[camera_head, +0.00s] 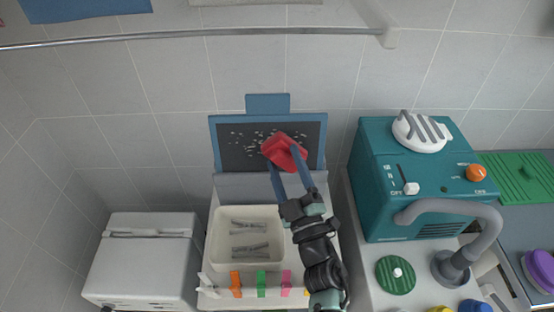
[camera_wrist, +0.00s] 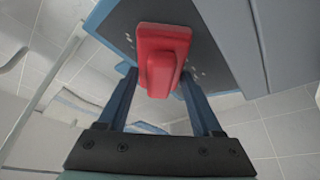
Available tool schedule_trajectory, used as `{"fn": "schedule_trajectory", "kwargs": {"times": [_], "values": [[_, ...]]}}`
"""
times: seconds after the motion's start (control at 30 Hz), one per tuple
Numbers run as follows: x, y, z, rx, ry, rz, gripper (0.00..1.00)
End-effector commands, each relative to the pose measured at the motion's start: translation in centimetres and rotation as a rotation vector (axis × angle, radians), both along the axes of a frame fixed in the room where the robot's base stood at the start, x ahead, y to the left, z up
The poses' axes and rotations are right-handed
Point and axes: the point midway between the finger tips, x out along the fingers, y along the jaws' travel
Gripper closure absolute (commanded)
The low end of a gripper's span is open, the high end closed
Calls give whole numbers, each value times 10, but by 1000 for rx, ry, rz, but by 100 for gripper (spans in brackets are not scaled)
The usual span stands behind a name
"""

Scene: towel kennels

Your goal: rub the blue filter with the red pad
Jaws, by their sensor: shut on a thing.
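The blue filter (camera_head: 230,160) stands upright against the wall behind the white basin. It has a blue frame with a top tab and a dark panel with pale specks. The specks show left of and around the pad. My gripper (camera_head: 287,160) is shut on the red pad (camera_head: 281,149) and holds it in front of the panel's right half. In the wrist view the red pad (camera_wrist: 162,55) sits between the two blue fingers, over the dark face of the filter (camera_wrist: 215,45). It looks close to the panel; I cannot tell whether it touches.
A white basin (camera_head: 215,240) with grey slotted drains lies below the filter. A teal machine (camera_head: 375,190) with a grey hose (camera_head: 480,215) stands at right. A white box (camera_head: 145,260) stands at left. A metal rail (camera_head: 190,34) crosses the wall above.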

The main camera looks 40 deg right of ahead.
Motion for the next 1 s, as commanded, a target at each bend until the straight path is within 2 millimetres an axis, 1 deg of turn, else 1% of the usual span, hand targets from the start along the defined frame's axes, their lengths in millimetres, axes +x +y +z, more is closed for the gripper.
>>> {"fn": "schedule_trajectory", "kwargs": {"times": [0.03,0.1,0.37,0.7,0.83,1.0], "values": [[-3,-7,3,0,0,-7,78],[-6,-11,2,0,2,-7,78],[-10,-19,1,0,1,-7,78],[-27,-41,2,-1,1,-7,78],[-29,-43,1,1,0,-5,78],[-25,-44,1,0,0,-3,78]]}}
